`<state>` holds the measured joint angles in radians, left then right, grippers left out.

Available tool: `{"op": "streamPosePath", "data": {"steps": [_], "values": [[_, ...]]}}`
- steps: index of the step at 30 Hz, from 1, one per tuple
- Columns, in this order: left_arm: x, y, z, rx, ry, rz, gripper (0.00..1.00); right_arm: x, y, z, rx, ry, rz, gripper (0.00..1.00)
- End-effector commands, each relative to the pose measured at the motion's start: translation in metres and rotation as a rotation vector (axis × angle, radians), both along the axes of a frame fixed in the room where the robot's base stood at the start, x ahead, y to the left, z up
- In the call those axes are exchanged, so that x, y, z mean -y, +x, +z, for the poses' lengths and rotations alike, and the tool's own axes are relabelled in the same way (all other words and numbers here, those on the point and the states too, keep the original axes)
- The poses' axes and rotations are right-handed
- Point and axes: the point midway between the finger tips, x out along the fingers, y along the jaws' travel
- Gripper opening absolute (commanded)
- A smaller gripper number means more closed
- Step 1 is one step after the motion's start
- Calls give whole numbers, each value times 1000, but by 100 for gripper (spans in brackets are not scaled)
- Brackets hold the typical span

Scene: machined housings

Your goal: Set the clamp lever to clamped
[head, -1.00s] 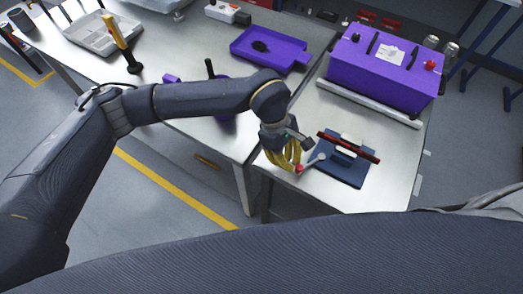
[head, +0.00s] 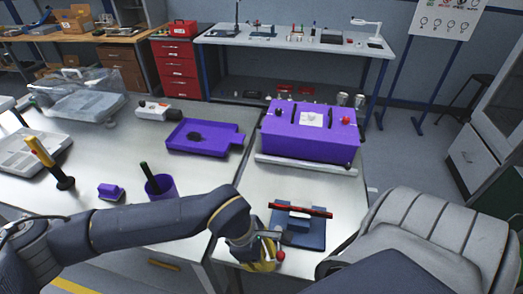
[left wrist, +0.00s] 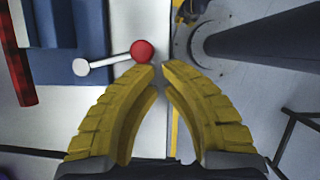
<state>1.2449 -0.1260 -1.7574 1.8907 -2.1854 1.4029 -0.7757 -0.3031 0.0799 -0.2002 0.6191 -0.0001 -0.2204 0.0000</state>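The clamp fixture is a dark blue plate (head: 308,240) with a pale block and a red-and-black bar (head: 312,212) across it. Its clamp lever, a pale rod (left wrist: 103,62) with a red ball knob (left wrist: 141,50), points away from the plate in the left wrist view. The knob (head: 281,257) also shows in the head view, beside my left gripper (head: 262,264). The gripper's yellow fingers (left wrist: 160,68) are nearly together at the tips. The knob is just beyond the left fingertip, not between the fingers; contact cannot be told. My right gripper is out of view.
A purple housing (head: 310,142) stands behind the fixture on the metal table. A purple tray (head: 205,150), a purple cup (head: 165,190) and a yellow-handled tool (head: 40,150) are on the left table.

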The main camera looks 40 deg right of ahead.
Motion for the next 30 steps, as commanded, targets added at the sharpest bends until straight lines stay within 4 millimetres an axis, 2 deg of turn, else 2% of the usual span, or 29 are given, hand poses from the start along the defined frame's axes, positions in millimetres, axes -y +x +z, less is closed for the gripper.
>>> {"op": "streamPosePath", "data": {"steps": [20, 25, 29, 30], "values": [[0, -4, 0, -3, -1, -6, 0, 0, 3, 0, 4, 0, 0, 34], [-13, 4, 0, 0, -1, -6, 0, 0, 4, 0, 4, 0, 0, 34], [-33, 16, 0, -1, 2, -6, 0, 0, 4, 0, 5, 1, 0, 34], [-36, 18, 5, 1, -1, -9, 0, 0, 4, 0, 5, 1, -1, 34]]}}
